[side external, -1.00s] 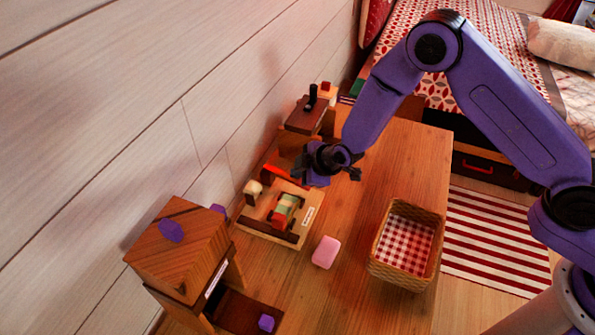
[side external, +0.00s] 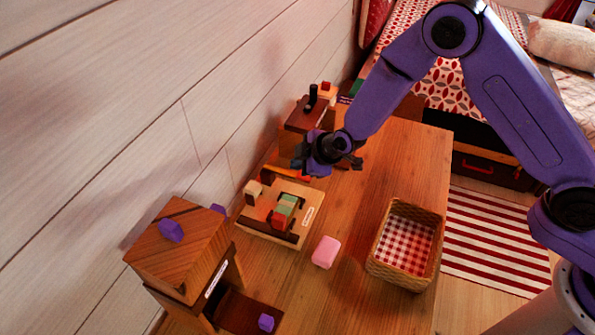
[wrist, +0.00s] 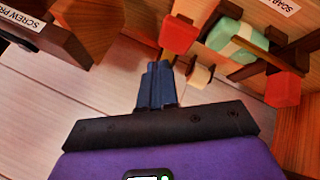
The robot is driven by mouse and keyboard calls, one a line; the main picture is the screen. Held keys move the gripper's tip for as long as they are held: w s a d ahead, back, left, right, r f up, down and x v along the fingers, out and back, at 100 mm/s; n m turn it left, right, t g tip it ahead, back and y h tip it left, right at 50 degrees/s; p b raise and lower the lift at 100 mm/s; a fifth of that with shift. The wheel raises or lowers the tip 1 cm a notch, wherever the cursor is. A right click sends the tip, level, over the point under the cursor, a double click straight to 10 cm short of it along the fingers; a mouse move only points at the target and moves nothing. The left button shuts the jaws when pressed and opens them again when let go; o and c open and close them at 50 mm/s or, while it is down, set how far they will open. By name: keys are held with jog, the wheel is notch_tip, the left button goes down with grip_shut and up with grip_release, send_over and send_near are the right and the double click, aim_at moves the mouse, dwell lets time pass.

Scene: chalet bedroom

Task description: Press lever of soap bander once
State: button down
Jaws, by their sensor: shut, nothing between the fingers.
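The soap bander (side external: 250,228) is a pale wooden frame with a label, on the table near the wall. A green soap with a pale band (side external: 288,202) lies in its middle, with a red block beside it. The soap also shows in the wrist view (wrist: 238,40). A red-orange bar, apparently the lever (side external: 300,176), is at the bander's far side, partly hidden by my gripper. My gripper (side external: 305,167) is above that far side. In the wrist view its fingers (wrist: 158,70) are shut and empty, near a red block (wrist: 179,33); contact cannot be told.
A dark wooden screw press (side external: 303,118) stands behind my gripper, close to it. A pink soap (side external: 326,252) and a checked-lined basket (side external: 375,265) are in front. A wooden stand with purple pieces (side external: 190,250) is at front left. The table's right rear is clear.

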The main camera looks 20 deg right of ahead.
aim_at(297, 175)
jog(key=shift+r, duration=0.2)
jog(key=shift+w+a+r, duration=0.1)
jog(key=shift+a+r, duration=0.05)
jog(key=shift+r, duration=1.1)
jog(key=shift+w+a+r, duration=0.1)
jog(key=shift+a+r, duration=0.05)
jog(key=shift+r, duration=1.1)
jog(key=shift+s+r, duration=0.25)
jog(key=shift+s, duration=0.05)
jog(key=s+d+r+g, duration=0.25)
jog(key=s+r, duration=0.25)
jog(key=s, duration=0.4)
jog(key=s+d+r+m+g+h, duration=0.1)
jog(key=s+d+r+g, duration=0.1)
jog(key=s+d, duration=0.9)
jog(key=s+d+r+g+h, duration=0.1)
jog(key=s+d+r, duration=0.4)
jog(key=s+d, duration=0.7)
jog(key=s+g, duration=0.1)
jog(key=s, duration=0.4)
jog(key=shift+s+r+m+g+h, duration=0.2)
jog(key=shift+r+m+g+h, duration=0.1)
jog(key=shift+m+g+h, duration=0.1)
